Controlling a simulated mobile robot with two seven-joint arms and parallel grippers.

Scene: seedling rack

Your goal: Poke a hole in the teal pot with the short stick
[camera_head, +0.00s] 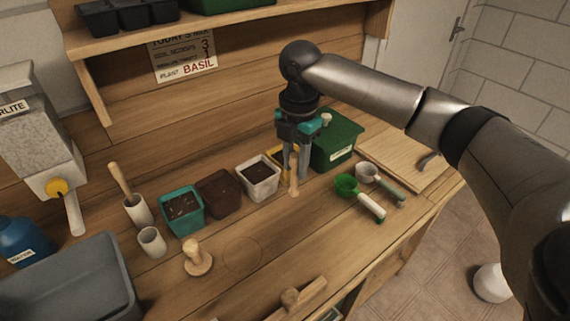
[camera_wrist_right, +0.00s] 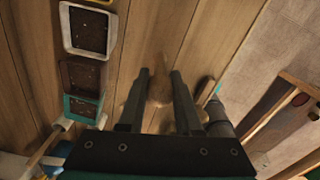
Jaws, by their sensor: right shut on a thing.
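The teal pot (camera_head: 183,222), filled with dark soil, stands upright on the bench at the left of a row of pots; in the right wrist view the teal pot (camera_wrist_right: 82,108) is at lower left. My right gripper (camera_head: 294,168) points down to the right of the white pot. It is shut on a short wooden stick (camera_head: 294,188), whose lower end shows below the fingers. In the right wrist view the stick (camera_wrist_right: 159,92) is blurred between the fingers (camera_wrist_right: 159,95). My left gripper is not in view.
A brown pot (camera_head: 220,197) and a white pot (camera_head: 258,186) stand between the teal pot and my right gripper. A cup (camera_head: 138,212) holds a wooden-handled tool. An empty cup (camera_head: 152,243), wooden tamper (camera_head: 198,260), green box (camera_head: 338,138) and green scoop (camera_head: 360,195) stand or lie nearby.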

